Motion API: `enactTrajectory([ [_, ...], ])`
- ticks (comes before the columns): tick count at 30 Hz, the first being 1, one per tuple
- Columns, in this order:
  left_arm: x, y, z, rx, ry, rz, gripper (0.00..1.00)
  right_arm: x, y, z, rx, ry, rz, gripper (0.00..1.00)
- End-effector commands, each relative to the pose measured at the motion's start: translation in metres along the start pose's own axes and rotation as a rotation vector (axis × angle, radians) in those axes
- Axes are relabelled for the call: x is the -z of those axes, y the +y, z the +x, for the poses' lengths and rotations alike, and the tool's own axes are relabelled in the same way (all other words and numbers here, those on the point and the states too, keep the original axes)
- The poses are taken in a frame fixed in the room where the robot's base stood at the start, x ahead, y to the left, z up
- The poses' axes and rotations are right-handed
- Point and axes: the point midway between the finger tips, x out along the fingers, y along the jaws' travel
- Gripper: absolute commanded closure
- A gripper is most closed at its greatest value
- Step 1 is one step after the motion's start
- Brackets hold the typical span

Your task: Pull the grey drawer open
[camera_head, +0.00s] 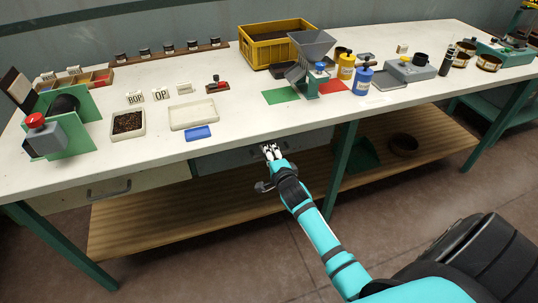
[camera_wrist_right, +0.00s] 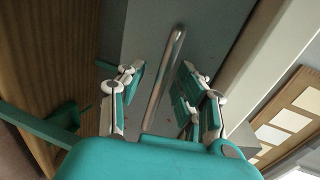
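The grey drawer (camera_head: 226,160) sits under the front edge of the workbench and looks closed. In the right wrist view its grey front (camera_wrist_right: 150,25) fills the upper middle, with a metal bar handle (camera_wrist_right: 166,75) on it. My left gripper is not in view.
A paler drawer with a handle (camera_head: 108,189) is further left. The bench top (camera_head: 240,135) overhangs the drawers, and a wooden shelf (camera_head: 200,210) lies below. A blue block (camera_head: 199,133) and a tray (camera_head: 193,114) stand near the edge. Bench legs (camera_head: 340,168) flank the area.

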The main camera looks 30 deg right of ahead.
Motion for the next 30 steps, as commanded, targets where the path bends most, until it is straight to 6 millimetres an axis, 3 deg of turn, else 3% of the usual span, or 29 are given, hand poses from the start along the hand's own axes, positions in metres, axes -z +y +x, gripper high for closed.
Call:
enactTrajectory([
  [2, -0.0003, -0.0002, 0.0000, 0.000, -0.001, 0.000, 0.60, 0.0000, 0.0000, -0.0002, 0.000, 0.000, 0.000, 0.67],
  [10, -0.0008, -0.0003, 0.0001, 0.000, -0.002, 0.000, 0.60, 0.0000, 0.0000, -0.0004, 0.000, 0.000, -0.001, 1.00],
  [30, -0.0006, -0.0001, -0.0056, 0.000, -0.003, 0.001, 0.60, -0.0001, 0.0008, -0.0083, -0.003, 0.001, -0.001, 1.00],
])
